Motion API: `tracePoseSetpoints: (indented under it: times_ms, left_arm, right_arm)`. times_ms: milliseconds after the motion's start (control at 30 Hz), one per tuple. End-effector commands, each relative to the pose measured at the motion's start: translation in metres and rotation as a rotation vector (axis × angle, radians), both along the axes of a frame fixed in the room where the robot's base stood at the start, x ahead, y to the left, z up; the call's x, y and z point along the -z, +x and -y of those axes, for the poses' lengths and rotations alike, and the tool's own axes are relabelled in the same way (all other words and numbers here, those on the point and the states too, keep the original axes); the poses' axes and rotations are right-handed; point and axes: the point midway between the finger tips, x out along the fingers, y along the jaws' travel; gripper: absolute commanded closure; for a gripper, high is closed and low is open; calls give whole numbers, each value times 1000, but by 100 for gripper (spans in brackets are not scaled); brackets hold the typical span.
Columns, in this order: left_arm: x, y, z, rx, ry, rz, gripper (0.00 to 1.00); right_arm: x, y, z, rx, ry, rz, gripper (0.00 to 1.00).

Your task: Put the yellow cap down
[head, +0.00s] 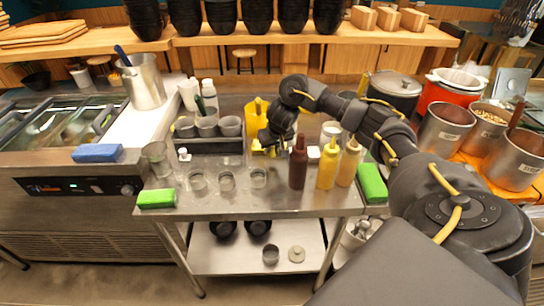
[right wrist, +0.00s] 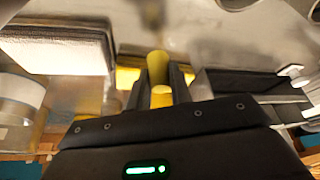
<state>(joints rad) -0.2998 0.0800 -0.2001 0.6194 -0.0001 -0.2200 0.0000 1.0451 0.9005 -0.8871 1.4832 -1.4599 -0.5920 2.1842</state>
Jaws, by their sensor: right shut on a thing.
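My right gripper (head: 268,140) reaches in from the right over the back middle of the steel table. In the right wrist view, the gripper (right wrist: 160,84) is shut on a yellow piece (right wrist: 157,66), which I take to be the yellow cap. A yellow container (head: 256,107) stands just behind the gripper. My left gripper is not in view.
A brown bottle (head: 298,165), a yellow bottle (head: 328,165) and a tan bottle (head: 349,163) stand right of the gripper. Small clear cups (head: 227,182) stand at front left. Green sponges (head: 156,198) lie at both ends. The table's front strip (head: 250,204) is mostly clear.

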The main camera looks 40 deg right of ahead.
Motion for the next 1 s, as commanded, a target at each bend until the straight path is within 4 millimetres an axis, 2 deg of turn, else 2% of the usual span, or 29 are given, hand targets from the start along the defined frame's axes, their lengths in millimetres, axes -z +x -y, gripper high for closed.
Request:
tracePoseSetpoints:
  times_ms: [33, 167, 633, 667, 800, 1000]
  left_arm:
    - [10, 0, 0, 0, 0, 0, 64]
    - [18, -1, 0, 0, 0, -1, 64]
    - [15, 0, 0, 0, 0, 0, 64]
    - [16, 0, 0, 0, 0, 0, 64]
    - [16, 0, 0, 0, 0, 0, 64]
    - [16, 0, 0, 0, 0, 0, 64]
  right_arm:
    - [16, -1, -1, 2, 2, -5, 90]
    - [31, -1, 0, 1, 1, -2, 90]
    - [35, -1, 0, 0, 0, -3, 90]
    - [35, 0, 0, 0, 0, -2, 75]
    - [35, 0, 0, 0, 0, -1, 57]
    - [34, 0, 0, 0, 0, -1, 57]
